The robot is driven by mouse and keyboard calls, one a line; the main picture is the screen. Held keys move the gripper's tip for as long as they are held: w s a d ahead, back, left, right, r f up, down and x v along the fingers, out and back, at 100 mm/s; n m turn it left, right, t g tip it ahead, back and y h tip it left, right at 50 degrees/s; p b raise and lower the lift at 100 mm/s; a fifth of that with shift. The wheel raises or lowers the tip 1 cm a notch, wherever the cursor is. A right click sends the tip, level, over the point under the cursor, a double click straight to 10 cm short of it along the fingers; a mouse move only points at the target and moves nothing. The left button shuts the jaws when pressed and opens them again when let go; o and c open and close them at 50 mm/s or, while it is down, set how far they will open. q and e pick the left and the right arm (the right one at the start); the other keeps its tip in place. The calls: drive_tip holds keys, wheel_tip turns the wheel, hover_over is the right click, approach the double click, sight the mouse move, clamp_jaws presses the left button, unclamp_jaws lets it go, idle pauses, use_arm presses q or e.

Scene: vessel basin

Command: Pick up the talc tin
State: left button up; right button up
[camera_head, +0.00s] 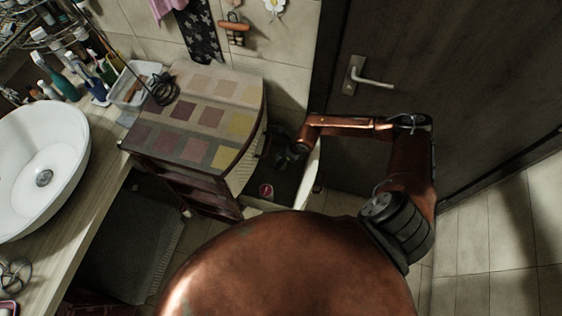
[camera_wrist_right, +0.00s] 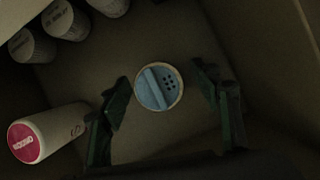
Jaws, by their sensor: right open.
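The talc tin (camera_wrist_right: 159,88) appears to be the round container with a pale blue, perforated lid, seen from above in the right wrist view. It stands on the drawer floor between the two dark fingers of my right gripper (camera_wrist_right: 161,80). The fingers are open, one on each side, with visible gaps to the lid. In the head view my right gripper (camera_head: 284,158) reaches down into the open drawer (camera_head: 293,199); I cannot make out the tin there. My left gripper is not in view.
A white container with a red end (camera_wrist_right: 24,143) lies left of the left finger; its red end also shows in the head view (camera_head: 266,191). Several pale containers (camera_wrist_right: 68,20) stand along the drawer's far side. The drawer walls are close around my gripper. The patterned cabinet top (camera_head: 205,110) stands left.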

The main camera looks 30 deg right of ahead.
drive_tip(key=shift+c, duration=0.7)
drive_tip(key=c, duration=1.3)
